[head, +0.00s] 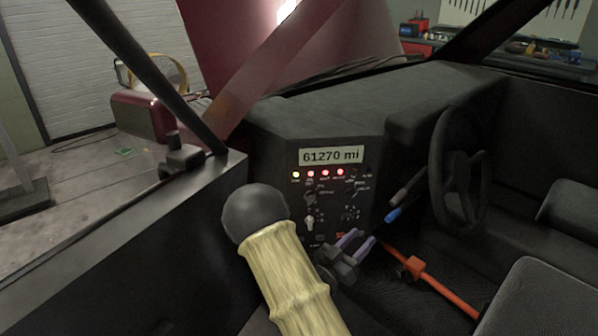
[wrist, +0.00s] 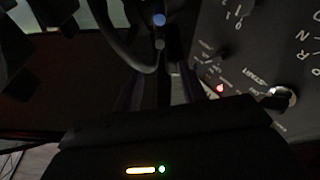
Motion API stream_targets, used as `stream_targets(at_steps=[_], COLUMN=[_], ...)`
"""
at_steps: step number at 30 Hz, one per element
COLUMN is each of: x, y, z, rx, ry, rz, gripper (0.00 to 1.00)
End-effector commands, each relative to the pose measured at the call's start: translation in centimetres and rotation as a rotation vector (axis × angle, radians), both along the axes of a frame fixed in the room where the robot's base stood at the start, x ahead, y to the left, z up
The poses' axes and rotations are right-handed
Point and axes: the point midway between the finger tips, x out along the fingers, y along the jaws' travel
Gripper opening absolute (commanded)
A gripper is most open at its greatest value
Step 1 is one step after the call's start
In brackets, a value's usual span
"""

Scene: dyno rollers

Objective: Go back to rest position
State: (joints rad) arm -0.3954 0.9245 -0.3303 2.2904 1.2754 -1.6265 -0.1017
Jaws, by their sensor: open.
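My gripper (head: 357,242) is in front of the lower part of the dashboard's control panel (head: 368,190) in the head view. Its two purple fingers are apart, with nothing seen between them. My arm, in a tan sleeve with a dark round joint, reaches up from the bottom and hides part of the panel's lower left. In the wrist view the fingers are dark and hard to make out, and the panel (wrist: 262,50) is close on the right, with a red light and a pale knob (wrist: 279,98).
The panel has a mileage display (head: 331,156) and a row of lit lamps. A steering wheel (head: 437,165) and blue-tipped lever (head: 393,215) are to the right. An orange bar (head: 432,279) runs along the floor by the seat (head: 545,298). A dark door frame (head: 120,250) is left.

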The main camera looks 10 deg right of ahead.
Motion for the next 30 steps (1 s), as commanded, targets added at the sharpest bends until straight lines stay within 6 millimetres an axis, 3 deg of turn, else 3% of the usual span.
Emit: stream_targets(at_steps=[5, 10, 18, 23, 30], x=[0.6, 2.1, 3.1, 1.7, -3.4], y=[-0.3, -0.2, 4.0, 7.5, 12.0], z=[-0.5, -2.3, -4.5, -4.6, -3.6], rx=[0.084, 0.330, 0.734, 0.907, 1.056], ry=[0.020, 0.097, 0.311, 0.477, 0.783], rz=[0.027, 0.122, 0.345, 0.479, 0.641], gripper=[0.41, 0.41, 0.41, 0.41, 0.41])
